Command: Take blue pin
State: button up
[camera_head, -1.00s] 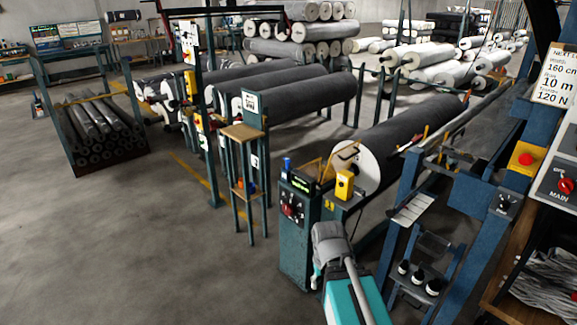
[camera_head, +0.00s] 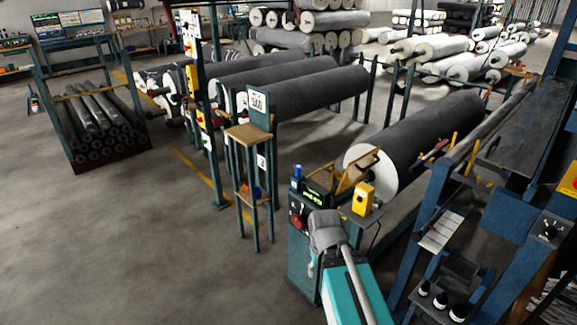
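A small upright blue cylinder (camera_head: 296,173), which may be the blue pin, stands on the left part of the top of a dark teal control cabinet (camera_head: 300,262). A blue item (camera_head: 246,189) also sits beside an orange one on the lower shelf of a wooden-topped stand (camera_head: 247,133); it is too small to identify. My teal and grey arm shows at the bottom centre, in front of the cabinet, and hides part of its front. I cannot make out any gripper fingers, and nothing held is visible.
A yellow box (camera_head: 364,199) and a wooden piece (camera_head: 356,172) stand beside the cylinder. A large dark roll (camera_head: 428,140) lies behind the cabinet. Blue machine frames (camera_head: 505,235) crowd the right. The floor (camera_head: 130,240) at left is open.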

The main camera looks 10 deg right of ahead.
aim_at(298, 168)
jog(key=z, duration=0.05)
jog(key=i, duration=1.05)
